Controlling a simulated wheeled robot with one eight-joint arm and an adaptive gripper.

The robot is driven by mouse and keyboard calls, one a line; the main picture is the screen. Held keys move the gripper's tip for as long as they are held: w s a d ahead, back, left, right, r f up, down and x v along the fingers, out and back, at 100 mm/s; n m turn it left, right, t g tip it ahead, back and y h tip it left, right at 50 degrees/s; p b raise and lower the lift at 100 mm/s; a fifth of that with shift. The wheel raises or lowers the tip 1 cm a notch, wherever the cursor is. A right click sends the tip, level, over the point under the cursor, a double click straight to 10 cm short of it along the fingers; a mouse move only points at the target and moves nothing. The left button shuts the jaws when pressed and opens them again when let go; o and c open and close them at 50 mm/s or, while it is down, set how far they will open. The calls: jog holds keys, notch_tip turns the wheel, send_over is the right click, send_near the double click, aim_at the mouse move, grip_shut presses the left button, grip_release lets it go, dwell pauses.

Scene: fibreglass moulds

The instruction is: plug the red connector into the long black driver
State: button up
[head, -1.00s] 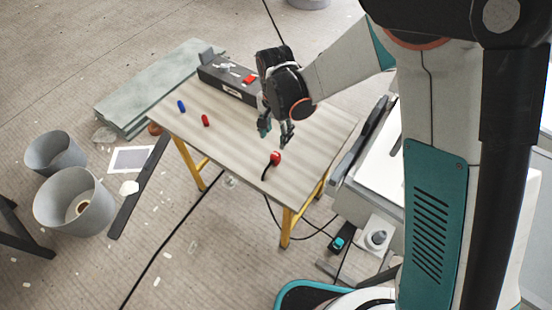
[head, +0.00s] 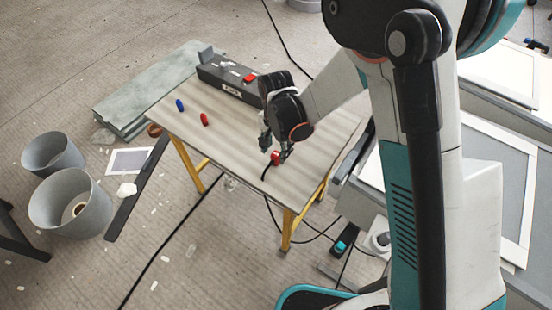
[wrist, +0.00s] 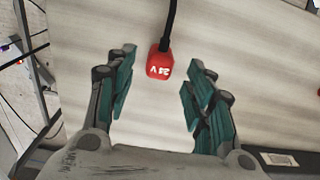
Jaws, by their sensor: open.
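The red connector (head: 275,158) sits near the front right edge of the table, with a black cable leading from it over that edge. In the wrist view the red connector (wrist: 160,65) shows white "24 V" lettering. My gripper (wrist: 158,92) is open, with teal pads on both sides, and the connector lies between and just beyond the fingertips, apparently untouched. In the head view my gripper (head: 275,150) is right at the connector and partly hides it. The long black driver (head: 230,82) lies along the table's back edge, with a red part on top; its far right end is hidden behind my arm.
A blue piece (head: 180,105) and a small red piece (head: 204,119) lie on the left part of the table (head: 225,150). The table's middle is clear. Grey buckets (head: 70,203) stand on the floor to the left. A greenish slab stack (head: 150,95) is behind the table.

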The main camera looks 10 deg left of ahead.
aim_at(276, 154)
notch_tip(276, 154, down, 4)
jog(key=shift+f+b, duration=0.15)
jog(key=shift+b, duration=0.75)
jog(key=shift+s, duration=0.1)
jog(key=c, duration=1.1)
